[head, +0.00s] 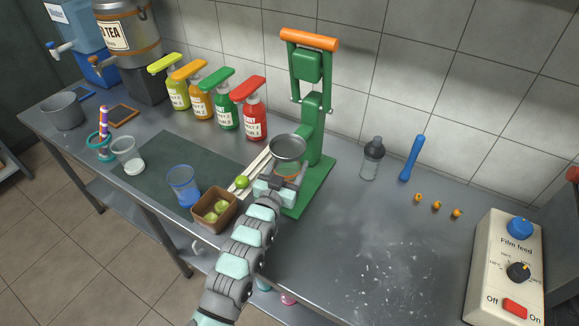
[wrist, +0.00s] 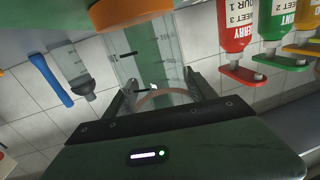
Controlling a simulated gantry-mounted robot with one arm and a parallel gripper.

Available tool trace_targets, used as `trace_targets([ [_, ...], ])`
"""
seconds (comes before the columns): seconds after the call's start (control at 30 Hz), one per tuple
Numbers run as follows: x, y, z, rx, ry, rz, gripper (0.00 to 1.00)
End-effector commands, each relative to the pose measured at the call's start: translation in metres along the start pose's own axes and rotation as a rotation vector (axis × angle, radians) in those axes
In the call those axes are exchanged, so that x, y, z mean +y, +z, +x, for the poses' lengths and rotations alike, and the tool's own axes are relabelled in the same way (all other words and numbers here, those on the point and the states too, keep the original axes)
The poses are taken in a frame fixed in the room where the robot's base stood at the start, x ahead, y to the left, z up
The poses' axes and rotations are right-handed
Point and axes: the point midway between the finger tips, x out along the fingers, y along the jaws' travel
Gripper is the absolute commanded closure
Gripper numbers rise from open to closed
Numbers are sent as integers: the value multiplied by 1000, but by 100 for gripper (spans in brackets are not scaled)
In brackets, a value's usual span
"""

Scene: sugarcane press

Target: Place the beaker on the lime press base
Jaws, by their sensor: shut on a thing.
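The green lime press with its orange handle stands on the counter, and its flat green base (head: 316,188) shows in the head view. Its round metal cup (head: 287,147) juts out over the base. My gripper (head: 284,180) is low, just below this cup and over the base's near-left part. In the wrist view, my gripper (wrist: 157,98) is shut on the clear beaker (wrist: 152,58) with dark graduation marks. In the head view, the cup and gripper largely hide the beaker. I cannot tell whether its bottom touches the base.
Pale sticks (head: 252,172), a lime (head: 242,181) and a brown box of limes (head: 214,208) lie left of my gripper. A blue cup (head: 184,187) stands beyond the box. A grey-capped bottle (head: 372,160) stands right of the press.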

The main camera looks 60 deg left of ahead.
Motion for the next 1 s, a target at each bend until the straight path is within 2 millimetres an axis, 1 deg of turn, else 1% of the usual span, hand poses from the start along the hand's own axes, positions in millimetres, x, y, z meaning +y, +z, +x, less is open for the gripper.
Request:
trace_targets([
  [0.13,0,-2,0,1,0,0,76],
  [0.27,0,3,0,0,0,0,76],
  [0.3,0,2,0,1,0,0,33],
  [0.53,0,2,0,0,0,0,14],
  [0.77,0,2,0,0,0,0,14],
  [0.87,-1,-3,0,0,-1,0,14],
  [1.0,-2,-3,-14,-2,-2,0,14],
])
